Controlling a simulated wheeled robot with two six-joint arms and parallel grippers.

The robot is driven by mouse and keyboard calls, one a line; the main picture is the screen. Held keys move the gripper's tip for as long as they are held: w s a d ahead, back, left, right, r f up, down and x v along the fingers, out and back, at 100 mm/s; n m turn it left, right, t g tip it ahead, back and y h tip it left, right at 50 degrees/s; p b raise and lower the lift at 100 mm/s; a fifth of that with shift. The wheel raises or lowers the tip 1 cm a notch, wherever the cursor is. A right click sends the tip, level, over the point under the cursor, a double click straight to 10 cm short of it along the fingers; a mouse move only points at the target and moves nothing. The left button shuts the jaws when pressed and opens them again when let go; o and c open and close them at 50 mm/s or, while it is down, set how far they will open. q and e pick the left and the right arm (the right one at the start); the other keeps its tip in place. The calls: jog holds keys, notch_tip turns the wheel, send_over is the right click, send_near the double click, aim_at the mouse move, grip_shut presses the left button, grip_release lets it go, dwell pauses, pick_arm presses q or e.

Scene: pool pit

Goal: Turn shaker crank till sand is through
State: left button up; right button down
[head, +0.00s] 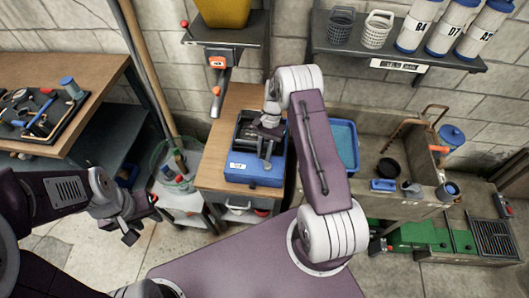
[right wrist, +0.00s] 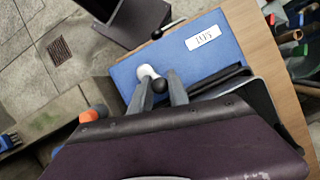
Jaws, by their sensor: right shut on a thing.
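The shaker is a blue box (head: 258,170) with a white label on its front, standing on a wooden bench. In the right wrist view its blue face (right wrist: 190,52) fills the upper middle. My right gripper (head: 268,140) is over the box. The sand is not visible; my arm and gripper hide part of the box. My left gripper (head: 142,224) is empty and open, low at the left, away from the shaker.
The wooden bench (head: 212,170) has a blue tray (head: 345,142) to its right. A shelf (head: 390,48) with white canisters and small baskets is above right. A wooden table (head: 85,72) with tools is at the left. A pole leans between table and bench.

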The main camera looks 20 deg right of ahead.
jog(key=c, duration=1.3)
grip_release()
jog(key=shift+o, duration=0.2)
jog(key=shift+r, duration=0.1)
jog(key=b+v, duration=0.1)
jog(key=v, duration=0.8)
